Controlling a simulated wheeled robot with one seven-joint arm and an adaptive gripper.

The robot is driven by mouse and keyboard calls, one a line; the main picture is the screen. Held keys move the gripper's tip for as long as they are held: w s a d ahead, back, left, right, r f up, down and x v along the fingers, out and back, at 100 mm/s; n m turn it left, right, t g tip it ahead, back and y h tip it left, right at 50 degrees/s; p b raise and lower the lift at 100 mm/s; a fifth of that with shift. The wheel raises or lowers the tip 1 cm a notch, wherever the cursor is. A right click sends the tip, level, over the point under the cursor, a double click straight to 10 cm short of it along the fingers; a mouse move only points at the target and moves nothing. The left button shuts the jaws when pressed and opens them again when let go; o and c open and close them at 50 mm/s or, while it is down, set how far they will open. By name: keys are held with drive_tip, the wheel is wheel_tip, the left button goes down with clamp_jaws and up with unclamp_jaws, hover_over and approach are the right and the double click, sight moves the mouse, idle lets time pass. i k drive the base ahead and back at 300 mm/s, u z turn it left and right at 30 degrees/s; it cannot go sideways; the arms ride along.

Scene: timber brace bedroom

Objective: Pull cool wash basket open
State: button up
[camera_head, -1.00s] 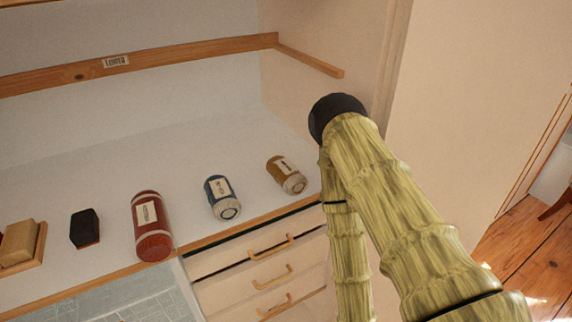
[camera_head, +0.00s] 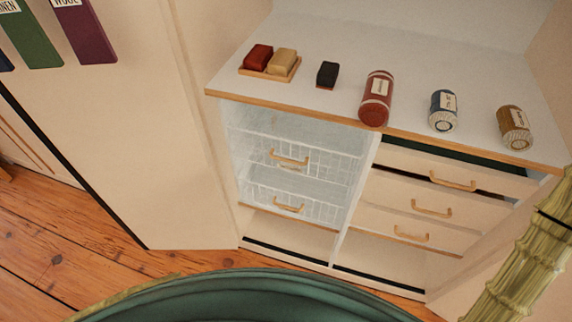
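Two white wire baskets sit one above the other in the left bay of the low cabinet. The upper basket (camera_head: 258,147) has a wooden handle (camera_head: 289,158) on its front. The lower basket (camera_head: 262,199) has a similar wooden handle (camera_head: 288,206). Both look pushed in. I see no readable label on either, so I cannot tell which is the cool wash basket. A part of my arm shows at the right edge, but my gripper is outside the picture.
The right bay has three drawers; a dark gap shows above the top drawer (camera_head: 400,161). The countertop (camera_head: 330,108) holds soap blocks (camera_head: 282,62), a dark brush-like block (camera_head: 327,74), and red (camera_head: 376,98), blue (camera_head: 443,110) and brown (camera_head: 515,127) bottles. Wooden floor (camera_head: 70,235) lies clear at left.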

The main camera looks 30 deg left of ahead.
sight(288, 168)
drive_tip(key=z, duration=0.5)
drive_tip(key=k, duration=1)
drive_tip(key=u, duration=1)
drive_tip(key=i, duration=1)
drive_tip(key=z, duration=0.2)
drive_tip(key=k, duration=0.8)
drive_tip(key=u, duration=0.2)
